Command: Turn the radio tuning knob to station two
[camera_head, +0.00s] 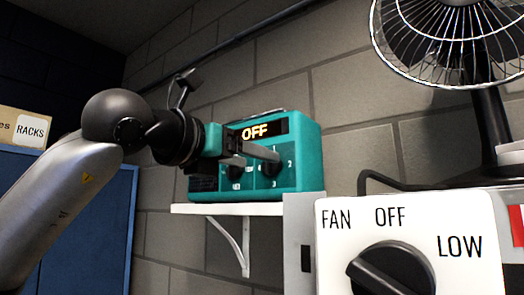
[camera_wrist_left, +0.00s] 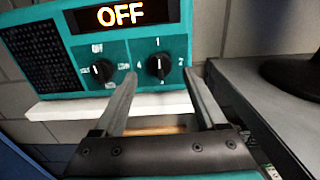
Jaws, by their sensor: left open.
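The teal radio (camera_head: 310,160) stands on a white shelf, and its lit display reads OFF; it also shows in the left wrist view (camera_wrist_left: 150,50). Its black tuning knob (camera_wrist_left: 158,67) is the right one of two, with station numbers around it. Its white mark appears to point up, toward 1. In the head view the tuning knob (camera_head: 269,169) is partly hidden by a finger. My left gripper (camera_wrist_left: 160,73) is open in front of the radio, its fingertips appearing either side of the tuning knob. I cannot tell whether they touch it. My right gripper is not in view.
The radio's other knob (camera_wrist_left: 103,71) sits to the left of the tuning knob. The white shelf (camera_head: 230,209) runs below. A fan (camera_head: 450,40) and a fan switch panel (camera_head: 340,260) stand to the right, and a blue cabinet (camera_head: 100,220) to the left.

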